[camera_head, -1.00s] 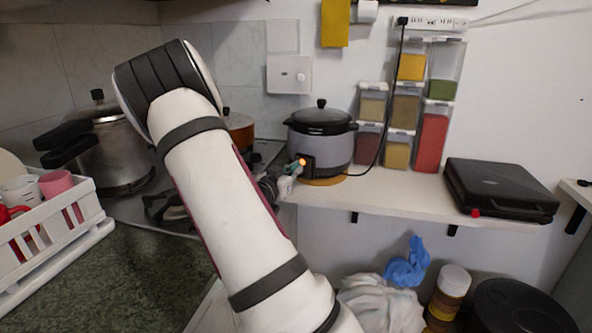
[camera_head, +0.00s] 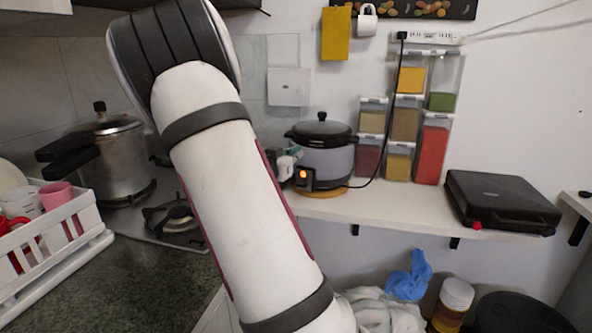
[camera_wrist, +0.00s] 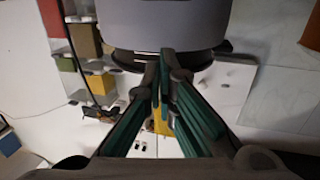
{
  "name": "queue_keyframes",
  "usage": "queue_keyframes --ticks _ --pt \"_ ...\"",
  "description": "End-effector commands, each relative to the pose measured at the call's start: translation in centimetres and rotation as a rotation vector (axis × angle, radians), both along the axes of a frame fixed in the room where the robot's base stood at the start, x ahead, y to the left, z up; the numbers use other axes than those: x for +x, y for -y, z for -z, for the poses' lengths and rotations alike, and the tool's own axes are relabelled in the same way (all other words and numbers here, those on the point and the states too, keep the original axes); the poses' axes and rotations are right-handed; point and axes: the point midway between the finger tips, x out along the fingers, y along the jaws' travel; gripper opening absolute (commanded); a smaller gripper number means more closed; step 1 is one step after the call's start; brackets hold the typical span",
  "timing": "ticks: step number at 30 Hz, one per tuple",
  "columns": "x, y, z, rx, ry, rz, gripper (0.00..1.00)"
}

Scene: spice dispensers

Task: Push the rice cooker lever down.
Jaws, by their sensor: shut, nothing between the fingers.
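The rice cooker (camera_head: 327,160) is grey with a black lid and stands at the left end of the white shelf. Its dark front panel (camera_head: 305,183) has a glowing orange light. The lever is too small to make out. My gripper (camera_head: 287,165) is beside the cooker's left side, slightly above the level of the light, partly hidden behind my arm. In the wrist view my gripper (camera_wrist: 166,72) is shut and empty, its green-padded fingers pointing at the cooker (camera_wrist: 170,22), which appears upside down. I cannot tell whether the fingertips touch it.
Spice dispensers (camera_head: 405,130) stand right of the cooker, with a black cord hanging between. A black appliance (camera_head: 500,200) sits on the shelf's right. A pot (camera_head: 118,165) on the stove and a white rack (camera_head: 75,240) are at left. The shelf's middle is clear.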

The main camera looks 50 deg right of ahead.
Motion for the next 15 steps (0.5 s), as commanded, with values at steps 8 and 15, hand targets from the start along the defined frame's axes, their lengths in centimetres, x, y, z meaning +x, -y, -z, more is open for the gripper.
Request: queue_keyframes --ticks 8,15 --pt "-0.02 0.00 -0.98 0.001 0.000 0.000 0.00" --pt "0.03 -0.16 -0.83 0.002 -0.002 -0.001 0.00"
